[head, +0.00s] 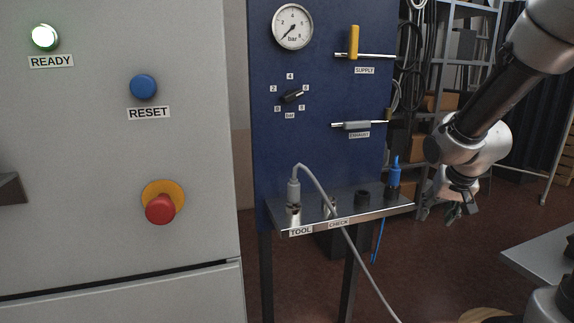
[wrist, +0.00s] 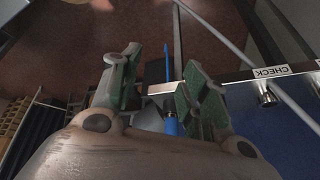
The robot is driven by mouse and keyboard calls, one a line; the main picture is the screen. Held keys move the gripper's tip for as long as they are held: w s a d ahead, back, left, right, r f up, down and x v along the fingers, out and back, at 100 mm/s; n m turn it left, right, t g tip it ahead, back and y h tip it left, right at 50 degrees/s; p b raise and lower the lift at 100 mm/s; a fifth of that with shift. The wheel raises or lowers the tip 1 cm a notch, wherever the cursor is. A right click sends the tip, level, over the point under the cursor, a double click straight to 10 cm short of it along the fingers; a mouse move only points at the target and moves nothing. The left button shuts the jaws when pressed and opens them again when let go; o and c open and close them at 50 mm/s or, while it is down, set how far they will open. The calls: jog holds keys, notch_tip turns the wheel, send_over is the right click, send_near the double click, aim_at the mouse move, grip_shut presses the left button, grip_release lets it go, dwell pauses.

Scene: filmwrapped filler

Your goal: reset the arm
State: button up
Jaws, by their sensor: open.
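My gripper (head: 456,208) hangs at the right of the head view, just past the right end of the metal shelf (head: 350,211). In the wrist view its two green-padded fingers (wrist: 160,78) stand apart with nothing held between them. A blue connector (head: 394,174) stands upright in the shelf's right end. It also shows in the wrist view beyond the gap between the fingers (wrist: 170,126), apart from them as far as I can tell. A blue RESET button (head: 143,87) is on the grey cabinet at the left.
The cabinet (head: 90,220) has a lit READY lamp (head: 44,37) and a red stop button (head: 160,209). The blue panel (head: 330,90) carries a gauge (head: 293,27), a knob (head: 292,96), a yellow supply valve (head: 353,42) and a grey exhaust valve (head: 357,125). A grey cable (head: 350,235) hangs before the shelf.

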jog(key=s+r+n, duration=0.1)
jog(key=s+r, duration=0.2)
jog(key=s, duration=0.4)
jog(key=s+a+r+n, duration=0.1)
jog(key=s+r, duration=0.3)
jog(key=s, duration=0.3)
jog(key=s+a+r+n+g, duration=0.1)
jog(key=s+r, duration=0.2)
jog(key=s, duration=0.4)
jog(key=shift+s+r+n+y, duration=0.2)
jog(key=shift+n+y, duration=0.1)
jog(key=shift+n, duration=0.1)
jog(key=shift+a, duration=0.1)
